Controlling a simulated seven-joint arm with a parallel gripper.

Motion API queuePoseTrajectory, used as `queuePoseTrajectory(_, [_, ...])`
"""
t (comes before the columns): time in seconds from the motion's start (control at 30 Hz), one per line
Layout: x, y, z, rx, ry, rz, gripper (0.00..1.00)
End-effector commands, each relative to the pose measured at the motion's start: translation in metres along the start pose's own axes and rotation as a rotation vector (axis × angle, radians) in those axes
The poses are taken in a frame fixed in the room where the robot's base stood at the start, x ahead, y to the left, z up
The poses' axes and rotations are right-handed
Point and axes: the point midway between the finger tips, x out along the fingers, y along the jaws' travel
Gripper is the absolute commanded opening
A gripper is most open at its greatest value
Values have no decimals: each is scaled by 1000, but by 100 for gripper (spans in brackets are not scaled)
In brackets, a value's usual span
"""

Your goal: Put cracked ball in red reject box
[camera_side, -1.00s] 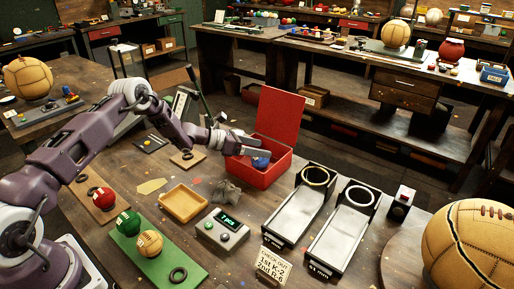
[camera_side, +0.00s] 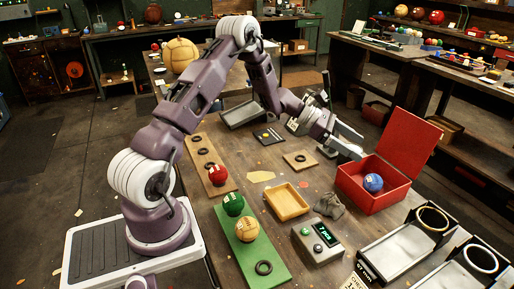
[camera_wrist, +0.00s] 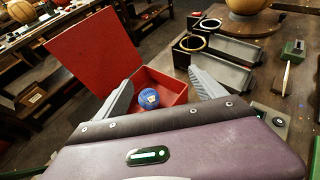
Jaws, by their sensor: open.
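A blue ball (camera_side: 373,182) with a pale label lies inside the open red box (camera_side: 381,204). It also shows in the wrist view (camera_wrist: 148,98), beyond and between the fingers. I cannot make out a crack on it. My gripper (camera_side: 361,149) is open and empty, above the box's left side, apart from the ball. In the wrist view both fingers (camera_wrist: 160,92) are spread, with the red box (camera_wrist: 168,88) beyond them. The box's lid (camera_side: 397,143) stands raised at the back. A red ball (camera_side: 218,174), a green ball (camera_side: 233,204) and a yellow ball (camera_side: 247,228) sit on boards.
A yellow tray (camera_side: 287,202), a grey crumpled cloth (camera_side: 330,204) and a counter box (camera_side: 318,242) stand in front of the red box. Two ring-topped chutes (camera_side: 406,238) are to its right. The raised lid is an obstacle behind the box.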

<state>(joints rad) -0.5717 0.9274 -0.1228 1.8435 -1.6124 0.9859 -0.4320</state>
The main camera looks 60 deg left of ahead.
Motion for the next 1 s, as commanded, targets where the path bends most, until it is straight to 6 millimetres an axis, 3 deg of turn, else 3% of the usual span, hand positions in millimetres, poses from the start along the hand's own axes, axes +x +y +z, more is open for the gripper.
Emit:
queuePoseTrajectory(0.03, [-4, -34, 40, 169, 33, -76, 80])
queuePoseTrajectory(0.1, [-15, -93, 82, 438, 100, -200, 80])
queuePoseTrajectory(0.2, [-45, -182, 118, 846, 203, -371, 80])
queuePoseTrajectory(0.3, [-92, -263, 125, 1276, 323, -524, 80])
queuePoseTrajectory(0.4, [-147, -320, 108, 1691, 460, -646, 80])
queuePoseTrajectory(0.5, [-193, -347, 83, 2024, 596, -723, 80])
queuePoseTrajectory(0.63, [-230, -355, 60, 2285, 731, -769, 80])
queuePoseTrajectory(0.73, [-241, -354, 52, 2363, 782, -782, 80])
queuePoseTrajectory(1.0, [-242, -354, 51, 2371, 790, -786, 80])
